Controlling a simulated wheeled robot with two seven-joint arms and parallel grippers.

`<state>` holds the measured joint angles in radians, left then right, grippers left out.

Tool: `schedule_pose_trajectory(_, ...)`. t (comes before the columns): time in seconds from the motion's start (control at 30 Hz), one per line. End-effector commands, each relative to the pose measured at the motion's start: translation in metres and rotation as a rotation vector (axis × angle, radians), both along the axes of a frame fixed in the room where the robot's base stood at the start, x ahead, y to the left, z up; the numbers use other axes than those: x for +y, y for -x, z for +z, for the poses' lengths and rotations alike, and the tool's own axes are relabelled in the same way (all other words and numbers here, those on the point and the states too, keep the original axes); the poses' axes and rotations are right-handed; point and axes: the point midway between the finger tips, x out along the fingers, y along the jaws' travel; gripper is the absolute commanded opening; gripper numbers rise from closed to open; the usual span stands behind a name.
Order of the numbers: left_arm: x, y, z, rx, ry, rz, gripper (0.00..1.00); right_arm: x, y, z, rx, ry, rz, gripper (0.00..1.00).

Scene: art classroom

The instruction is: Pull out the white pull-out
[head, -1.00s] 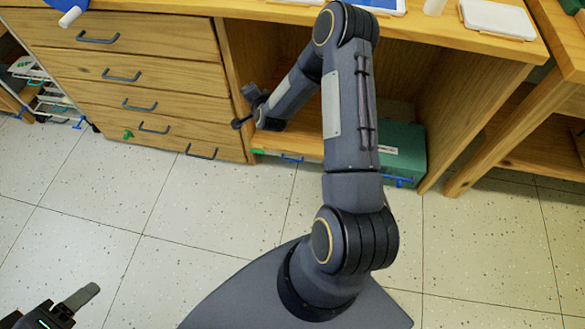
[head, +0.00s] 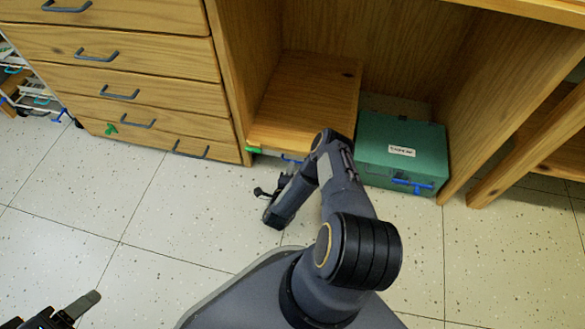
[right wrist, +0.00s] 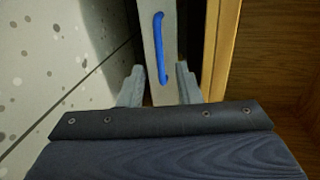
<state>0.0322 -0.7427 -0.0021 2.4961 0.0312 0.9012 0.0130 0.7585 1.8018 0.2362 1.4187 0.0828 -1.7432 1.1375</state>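The white pull-out shows in the right wrist view as a pale narrow front (right wrist: 160,93) with a vertical-looking blue handle (right wrist: 160,48). My right gripper (head: 270,187) is low in front of the cabinet. In the right wrist view its two fingers (right wrist: 159,75) are spread apart, with the pull-out front and handle between and beyond them. Nothing is gripped. My left gripper (head: 77,306) is at the lower left, far from the cabinet; its opening is unclear.
A teal box (head: 385,135) with a blue handle stands right of the shelf (head: 305,95). A drawer stack (head: 150,90) with dark handles stands left. A green clip (head: 254,150) sits at the shelf's edge. The tiled floor (head: 90,200) in front is clear.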

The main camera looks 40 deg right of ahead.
Motion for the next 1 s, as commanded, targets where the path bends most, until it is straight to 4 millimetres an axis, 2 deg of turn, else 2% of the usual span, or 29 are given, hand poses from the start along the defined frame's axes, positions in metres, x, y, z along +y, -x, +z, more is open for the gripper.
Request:
schedule_pose_trajectory(0.03,0.0,0.0,-0.008,0.0,0.0,0.0,0.65,-0.007,-0.005,-0.004,-0.003,0.003,-0.002,0.31)
schedule_pose_trajectory(0.23,0.0,0.0,-0.015,0.0,0.0,0.0,0.65,-0.022,-0.018,-0.007,0.0,0.001,0.0,0.31)
schedule_pose_trajectory(0.57,0.0,0.0,-0.015,0.0,0.0,0.0,0.65,-0.026,-0.021,-0.007,0.002,0.0,0.001,0.31)
schedule_pose_trajectory(0.8,0.0,0.0,-0.015,0.0,0.0,0.0,0.65,-0.025,-0.021,-0.007,0.002,0.0,0.002,0.0)
schedule_pose_trajectory(1.0,0.0,0.0,-0.015,0.0,0.0,0.0,0.65,-0.025,-0.021,-0.007,0.002,0.0,0.002,0.0)
